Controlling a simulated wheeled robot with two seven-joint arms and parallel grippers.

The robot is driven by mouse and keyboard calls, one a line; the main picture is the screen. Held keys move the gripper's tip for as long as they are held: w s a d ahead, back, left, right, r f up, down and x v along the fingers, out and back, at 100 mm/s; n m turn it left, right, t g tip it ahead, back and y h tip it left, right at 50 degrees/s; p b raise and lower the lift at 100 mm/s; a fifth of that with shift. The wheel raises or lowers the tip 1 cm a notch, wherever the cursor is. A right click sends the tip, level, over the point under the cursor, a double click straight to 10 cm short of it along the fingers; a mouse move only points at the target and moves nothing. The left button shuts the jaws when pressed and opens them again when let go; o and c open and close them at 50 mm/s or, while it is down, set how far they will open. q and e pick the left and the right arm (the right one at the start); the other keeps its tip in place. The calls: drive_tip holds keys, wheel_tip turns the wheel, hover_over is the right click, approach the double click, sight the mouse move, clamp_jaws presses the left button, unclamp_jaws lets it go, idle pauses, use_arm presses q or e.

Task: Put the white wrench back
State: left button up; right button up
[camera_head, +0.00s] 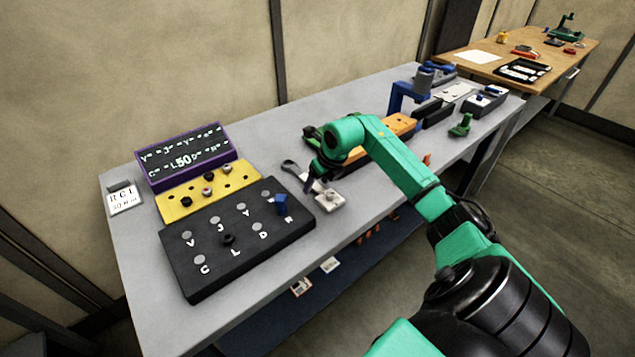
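My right arm reaches in from the lower right, and its green wrist bends down over the grey workbench. A small whitish block (328,201) lies just below the gripper. I cannot tell whether the gripper touches either. My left gripper is out of view.
The black lettered board (207,273) has a blue knob (281,205). Behind are a yellow panel (232,184) and a purple-framed sign (170,172). An orange block (399,124) and blue fixture (398,94) stand farther right. A wooden table (478,71) carries a black tray (507,78).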

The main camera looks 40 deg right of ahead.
drive_tip(key=shift+s+r, duration=0.15)
drive_tip(key=shift+r, duration=0.2)
drive_tip(key=b+v, duration=0.2)
drive_tip(key=v, duration=1.1)
drive_tip(key=shift+s+r+b, duration=0.15)
drive_tip(key=shift+r+b, duration=0.15)
drive_tip(key=shift+r, duration=0.05)
drive_tip(key=shift+a+f, duration=0.1)
